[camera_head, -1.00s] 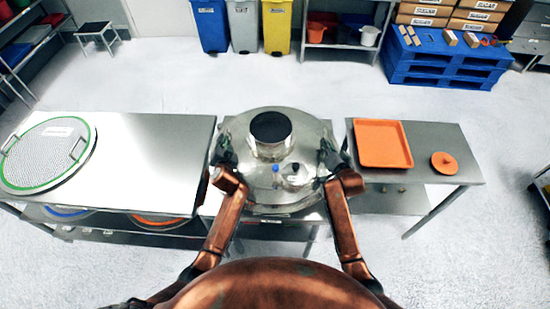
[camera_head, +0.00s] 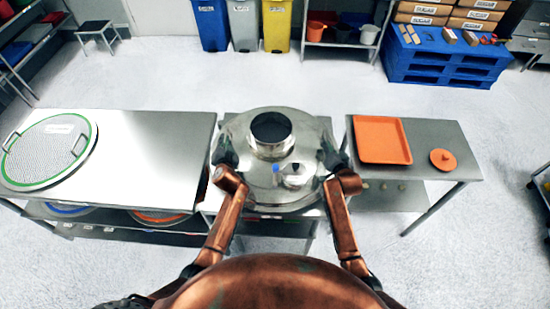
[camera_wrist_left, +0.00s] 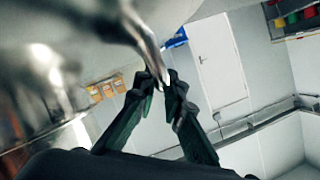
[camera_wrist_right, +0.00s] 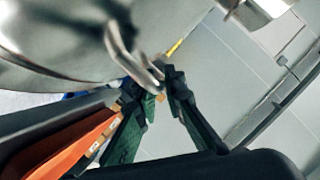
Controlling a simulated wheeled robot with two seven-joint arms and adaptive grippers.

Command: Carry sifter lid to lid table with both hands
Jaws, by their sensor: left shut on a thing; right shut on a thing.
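The sifter lid (camera_head: 247,178) is a shiny round steel dome with a dark-mouthed inlet (camera_head: 271,128) on top. It is in the middle of the head view, between both arms. My left gripper (camera_head: 226,158) is at its left side and my right gripper (camera_head: 334,158) at its right side. In the left wrist view the left fingers (camera_wrist_left: 166,84) are shut on a curved metal handle (camera_wrist_left: 146,48) of the lid. In the right wrist view the right fingers (camera_wrist_right: 158,84) are shut on the other handle (camera_wrist_right: 120,48). What lies under the lid is mostly hidden.
A steel table (camera_head: 160,140) on the left bears a green-rimmed mesh sieve (camera_head: 50,150), with bare room on its right half. A smaller table (camera_head: 425,145) on the right bears an orange tray (camera_head: 382,141) and an orange round piece (camera_head: 443,160). Clear floor lies behind.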

